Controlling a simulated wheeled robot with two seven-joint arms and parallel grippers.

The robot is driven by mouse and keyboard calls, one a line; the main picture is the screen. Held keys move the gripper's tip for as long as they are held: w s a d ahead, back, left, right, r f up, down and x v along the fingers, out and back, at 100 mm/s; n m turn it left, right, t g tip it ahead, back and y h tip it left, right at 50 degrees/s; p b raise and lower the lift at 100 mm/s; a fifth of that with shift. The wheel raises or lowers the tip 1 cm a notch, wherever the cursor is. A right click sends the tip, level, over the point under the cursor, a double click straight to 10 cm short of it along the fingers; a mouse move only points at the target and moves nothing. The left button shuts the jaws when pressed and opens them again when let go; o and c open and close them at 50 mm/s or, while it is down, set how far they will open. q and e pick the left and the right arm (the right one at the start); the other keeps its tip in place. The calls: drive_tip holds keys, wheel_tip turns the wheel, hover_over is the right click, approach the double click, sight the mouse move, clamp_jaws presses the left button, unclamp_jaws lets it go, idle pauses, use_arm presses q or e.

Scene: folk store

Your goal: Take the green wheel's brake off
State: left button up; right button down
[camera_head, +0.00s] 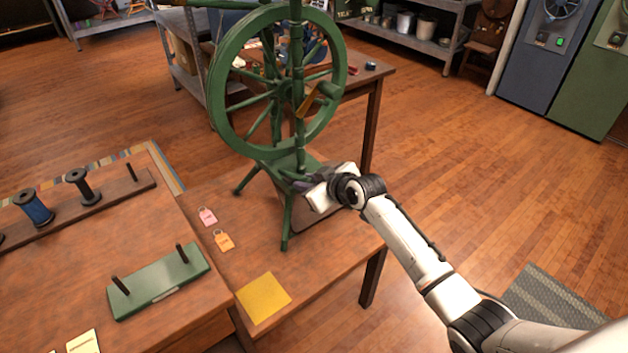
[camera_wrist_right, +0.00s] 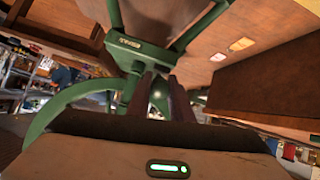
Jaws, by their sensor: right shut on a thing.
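The green spinning wheel (camera_head: 337,100) stands upright on a wooden table in the head view, with a large spoked rim and splayed legs. My right gripper (camera_head: 301,186) reaches in from the right, low at the wheel's base. In the right wrist view, its two dark fingers (camera_wrist_right: 162,97) are shut on a small green part of the wheel, mostly hidden between them. The green base (camera_wrist_right: 140,50) beyond carries a small white label that I cannot read clearly. My left gripper is not in view.
A pink tag (camera_head: 208,217), an orange tag (camera_head: 224,241) and a yellow square (camera_head: 263,298) lie on the table left of my arm. A green stand with two pegs (camera_head: 160,281) is on the nearer table. Open wooden floor (camera_head: 470,180) lies to the right.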

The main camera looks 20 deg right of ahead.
drive_tip(key=shift+r, duration=0.15)
drive_tip(key=c, duration=1.6)
unclamp_jaws()
drive_tip(key=p+v, duration=0.1)
drive_tip(key=v, duration=0.9)
drive_tip(key=shift+s, duration=0.1)
